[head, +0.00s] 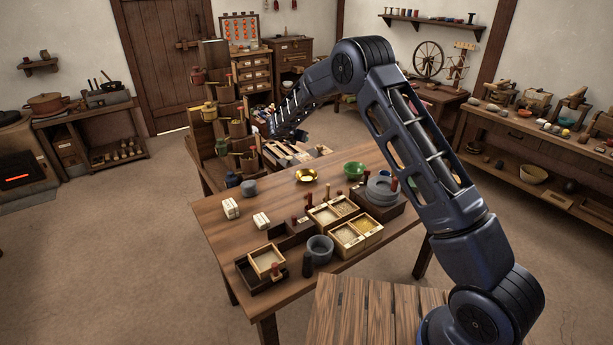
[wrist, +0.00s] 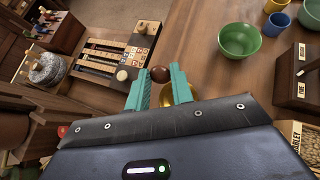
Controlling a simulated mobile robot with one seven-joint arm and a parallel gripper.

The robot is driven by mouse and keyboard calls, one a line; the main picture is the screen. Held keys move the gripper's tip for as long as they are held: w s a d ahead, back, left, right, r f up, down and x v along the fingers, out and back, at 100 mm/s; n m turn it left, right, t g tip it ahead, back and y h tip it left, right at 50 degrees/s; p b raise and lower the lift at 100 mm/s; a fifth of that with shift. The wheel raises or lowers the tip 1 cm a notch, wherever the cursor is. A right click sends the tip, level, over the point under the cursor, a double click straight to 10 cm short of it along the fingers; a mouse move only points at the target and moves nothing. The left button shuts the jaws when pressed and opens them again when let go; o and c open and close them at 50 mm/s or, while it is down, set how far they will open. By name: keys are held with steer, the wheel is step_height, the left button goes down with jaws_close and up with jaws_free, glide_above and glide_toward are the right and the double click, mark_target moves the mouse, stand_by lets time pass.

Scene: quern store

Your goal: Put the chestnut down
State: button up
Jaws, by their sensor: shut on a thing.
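The chestnut (wrist: 160,73) is a small brown round thing between the tips of my gripper's two teal fingers (wrist: 161,78) in the wrist view. My gripper is shut on it. A shiny brass bowl (wrist: 178,97) lies partly hidden behind the fingers there; it also shows on the wooden table (head: 215,225) in the head view, where the bowl (head: 307,175) is whole. In the head view my arm reaches over the far part of the table, and the chestnut cannot be made out. The height of the chestnut above the surface below is unclear.
A green bowl (wrist: 239,41) stands right of the fingers, with yellow and blue cups beyond. A slatted board with lettered tiles (wrist: 135,58) lies to the left. Wooden boxes (head: 352,234) and a grey mortar (head: 320,247) crowd the near table. Bare wood shows around the brass bowl.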

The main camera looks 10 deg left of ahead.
steer(key=shift+w+d, duration=0.35)
steer(key=shift+w, duration=0.05)
steer(key=shift+w+d+f, duration=0.1)
steer(key=shift+w+f, duration=0.05)
steer(key=shift+f, duration=0.15)
glide_toward(308, 175)
steer(key=x, duration=0.5)
steer(key=shift+w+r, duration=0.1)
steer(key=shift+w, duration=0.05)
steer(key=o, duration=0.6)
steer(key=shift+o, duration=0.2)
steer(key=v, duration=1.2)
